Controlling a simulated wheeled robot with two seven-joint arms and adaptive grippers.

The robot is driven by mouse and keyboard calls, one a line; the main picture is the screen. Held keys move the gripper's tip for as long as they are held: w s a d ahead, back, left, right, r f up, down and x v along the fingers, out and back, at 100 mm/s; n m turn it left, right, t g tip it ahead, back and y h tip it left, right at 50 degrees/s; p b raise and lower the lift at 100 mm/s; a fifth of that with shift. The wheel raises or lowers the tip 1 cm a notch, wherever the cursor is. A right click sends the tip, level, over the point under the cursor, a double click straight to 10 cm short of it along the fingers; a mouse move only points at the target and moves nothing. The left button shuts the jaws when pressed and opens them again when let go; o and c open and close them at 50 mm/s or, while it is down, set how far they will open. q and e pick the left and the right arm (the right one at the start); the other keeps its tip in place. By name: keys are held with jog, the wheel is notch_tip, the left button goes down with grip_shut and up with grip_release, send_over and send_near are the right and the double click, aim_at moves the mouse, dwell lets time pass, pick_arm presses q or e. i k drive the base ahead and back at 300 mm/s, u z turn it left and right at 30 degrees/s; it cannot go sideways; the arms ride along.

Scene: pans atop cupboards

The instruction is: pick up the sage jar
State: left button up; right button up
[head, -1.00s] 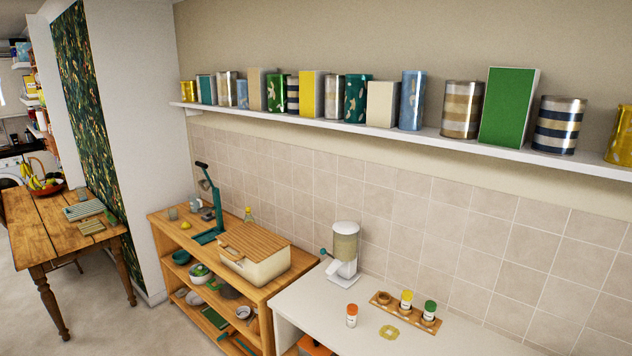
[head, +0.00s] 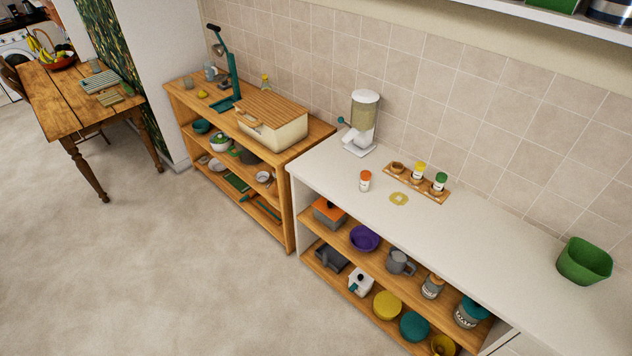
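Three small spice jars stand on the white counter (head: 330,185). One with a green cap (head: 439,183) and one with a yellow cap (head: 416,172) stand in a wooden rack (head: 428,190). One with an orange cap (head: 365,181) stands apart, left of the rack. The labels are too small to read, so I cannot tell which jar is sage. A larger jar with a teal lid (head: 469,312) and a smaller jar (head: 432,287) are on the shelf below the counter. Neither of my grippers is in view.
The floor in front is clear.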

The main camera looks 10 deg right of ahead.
aim_at(365, 175)
jog(key=u, duration=1.7)
jog(key=i, duration=1.85)
jog(key=z, duration=3.65)
